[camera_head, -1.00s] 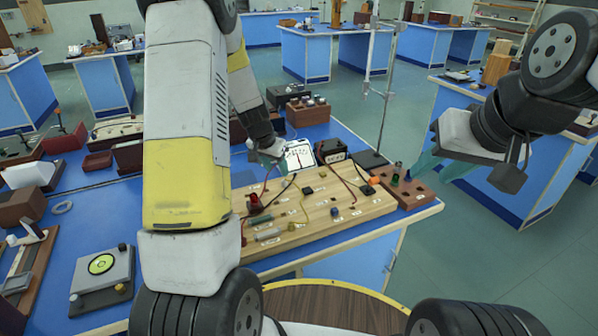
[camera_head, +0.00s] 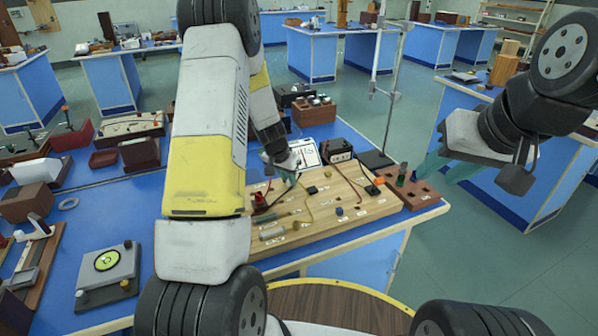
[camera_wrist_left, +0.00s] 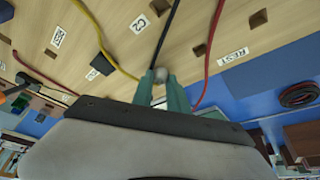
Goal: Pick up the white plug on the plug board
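The wooden plug board (camera_head: 350,215) lies on the blue bench, with coloured wires, sockets and small labels on it. My left gripper (camera_head: 289,178) is low over its far left part. A black cable runs close to the plug. Whether the fingers press on it cannot be told. In the head view the plug is not distinguishable near the gripper. My right gripper (camera_head: 446,168) is open and empty, right of the board.
A red-brown block with coloured plugs (camera_head: 411,190) stands at the board's right end. Yellow (camera_wrist_left: 105,42) and red (camera_wrist_left: 212,50) wires pass near the left fingers.

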